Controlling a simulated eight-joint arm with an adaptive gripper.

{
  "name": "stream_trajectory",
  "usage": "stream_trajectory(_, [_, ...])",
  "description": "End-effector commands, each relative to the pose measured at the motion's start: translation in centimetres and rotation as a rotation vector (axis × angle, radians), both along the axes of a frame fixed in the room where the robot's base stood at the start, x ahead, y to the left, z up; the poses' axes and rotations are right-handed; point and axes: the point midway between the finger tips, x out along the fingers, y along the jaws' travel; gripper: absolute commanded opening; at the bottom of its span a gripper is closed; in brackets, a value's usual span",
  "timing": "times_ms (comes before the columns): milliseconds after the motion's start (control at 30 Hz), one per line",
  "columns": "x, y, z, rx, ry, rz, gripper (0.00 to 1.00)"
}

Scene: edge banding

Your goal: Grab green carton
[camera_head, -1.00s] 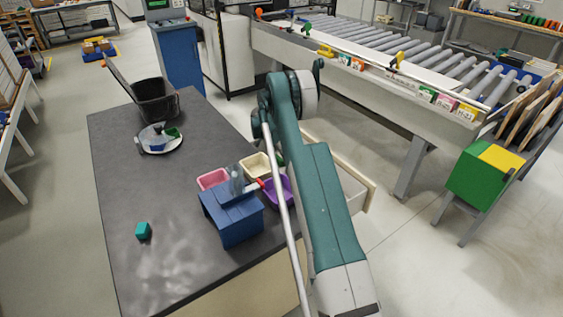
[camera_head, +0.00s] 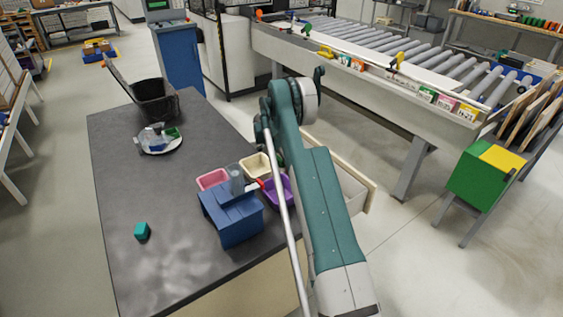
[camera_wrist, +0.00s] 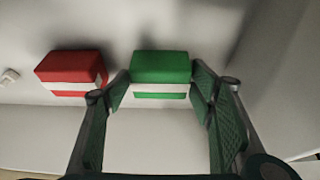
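The green carton (camera_wrist: 161,67), with a white band across it, stands near the top middle of the wrist view. My gripper (camera_wrist: 161,82) is open, its two green-padded fingers spread with the fingertips near the carton's left and right sides. I cannot tell whether either finger touches it. A pale gap shows between the fingers, with nothing held. In the head view my arm hides the gripper, and the green carton cannot be made out.
A red carton (camera_wrist: 72,74) with a white band lies left of the green one, close to the left finger. In the head view, a pale open drawer (camera_head: 352,187) sits beside the dark table (camera_head: 125,190), which carries a blue box (camera_head: 232,217) and several small bins.

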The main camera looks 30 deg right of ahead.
Motion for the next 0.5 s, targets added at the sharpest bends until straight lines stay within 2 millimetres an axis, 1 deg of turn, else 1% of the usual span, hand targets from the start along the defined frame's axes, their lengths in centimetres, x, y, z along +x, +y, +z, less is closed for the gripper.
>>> stream_trajectory(33, [0.0, 0.0, 0.0, 0.0, 0.0, 0.0, 0.47])
stream_trajectory(133, [0.0, 0.0, 0.0, 0.0, 0.0, 0.0, 0.34])
stream_trajectory(167, [0.0, 0.0, 0.0, 0.0, 0.0, 0.0, 0.33])
stream_trajectory(500, [0.0, -0.01, 0.2, 0.0, 0.0, 0.0, 0.33])
